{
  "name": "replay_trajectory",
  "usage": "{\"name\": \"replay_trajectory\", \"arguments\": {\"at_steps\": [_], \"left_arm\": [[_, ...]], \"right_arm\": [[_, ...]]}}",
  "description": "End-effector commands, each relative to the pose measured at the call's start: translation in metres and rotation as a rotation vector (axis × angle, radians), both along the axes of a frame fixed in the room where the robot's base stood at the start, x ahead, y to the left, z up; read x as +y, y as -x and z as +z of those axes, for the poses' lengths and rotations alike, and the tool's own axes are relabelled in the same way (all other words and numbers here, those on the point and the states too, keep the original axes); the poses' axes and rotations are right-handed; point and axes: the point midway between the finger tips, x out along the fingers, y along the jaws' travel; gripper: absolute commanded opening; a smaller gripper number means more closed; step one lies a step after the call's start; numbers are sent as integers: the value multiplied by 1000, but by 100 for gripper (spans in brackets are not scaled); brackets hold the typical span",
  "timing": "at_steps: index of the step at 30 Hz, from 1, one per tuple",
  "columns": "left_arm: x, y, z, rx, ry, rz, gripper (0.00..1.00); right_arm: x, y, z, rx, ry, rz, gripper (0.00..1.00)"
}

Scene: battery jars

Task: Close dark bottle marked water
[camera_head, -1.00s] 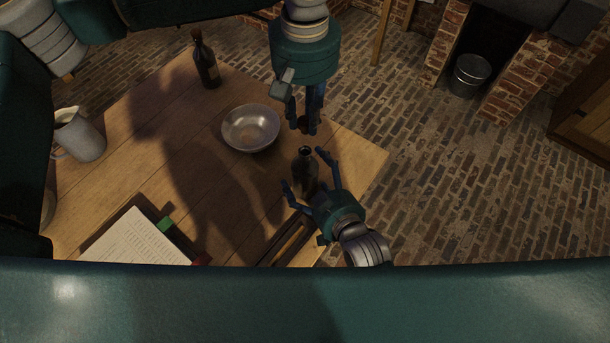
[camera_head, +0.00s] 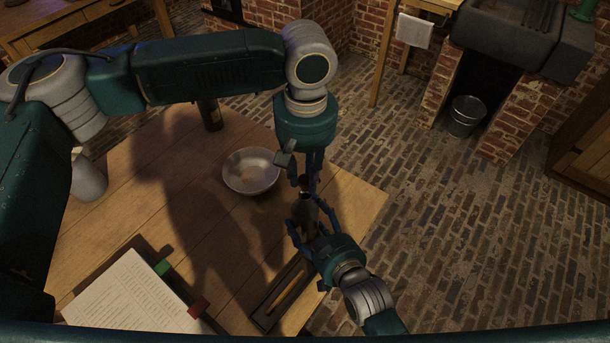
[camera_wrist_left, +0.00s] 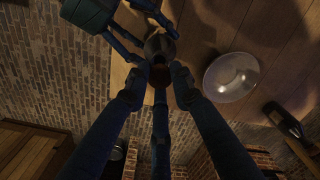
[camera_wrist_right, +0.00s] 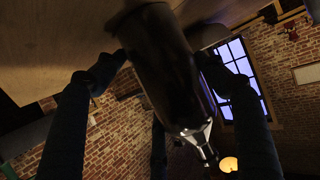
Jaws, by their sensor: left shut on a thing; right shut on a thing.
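A dark bottle (camera_head: 309,222) stands near the right edge of the table. My right gripper (camera_head: 307,218) is shut around its body; the right wrist view shows the dark glass (camera_wrist_right: 165,65) between the fingers. My left gripper (camera_head: 305,185) points down right above the bottle mouth. It is shut on a small reddish-brown stopper (camera_wrist_left: 160,76), which lines up with the bottle neck in the left wrist view. I cannot tell whether the stopper touches the mouth. No marking is readable on the bottle.
A metal bowl (camera_head: 237,176) sits left of the bottle. Another dark bottle (camera_head: 211,116) stands at the back, partly behind my left arm. A pale jug (camera_head: 88,181), an open book (camera_head: 130,295) and a dark tray with a pencil (camera_head: 264,316) are also on the table.

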Motion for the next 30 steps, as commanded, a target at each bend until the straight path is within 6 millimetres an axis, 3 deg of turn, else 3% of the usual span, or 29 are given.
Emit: {"name": "replay_trajectory", "arguments": {"at_steps": [19,30], "left_arm": [[0,0,-8,-1,-1,0,15],[0,0,-24,-1,-2,-1,15]], "right_arm": [[0,0,-1,2,1,0,24],[0,0,-1,3,1,0,24]]}}
